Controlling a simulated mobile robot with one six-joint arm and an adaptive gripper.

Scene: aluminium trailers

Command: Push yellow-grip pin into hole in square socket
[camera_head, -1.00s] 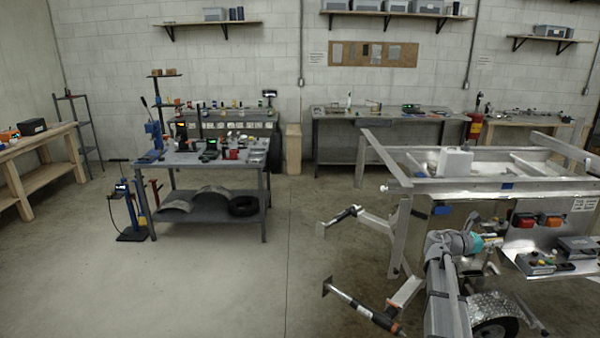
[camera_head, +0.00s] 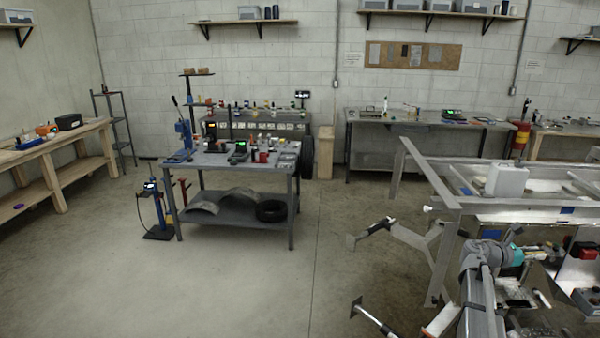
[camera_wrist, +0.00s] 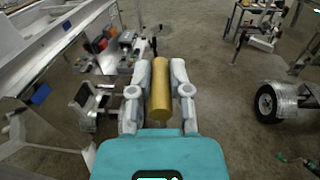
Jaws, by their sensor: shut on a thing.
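My gripper (camera_wrist: 161,72) is shut on the yellow grip (camera_wrist: 160,95) of the pin, which lies lengthwise between its two grey fingers in the wrist view. The pin beyond the grip is hidden or too small to tell. In the head view my gripper's teal body (camera_head: 516,256) shows at the lower right, beside the near side of the aluminium trailer (camera_head: 445,225); the fingers and the pin cannot be made out there. I cannot pick out the square socket or its hole in either view.
The trailer frame also fills the left of the wrist view (camera_wrist: 62,42). Metal arms (camera_head: 415,238) stick out low from the trailer in the head view. A wheel (camera_wrist: 266,104) stands right in the wrist view. A steel workbench (camera_head: 245,172) stands farther left. Open concrete floor lies between.

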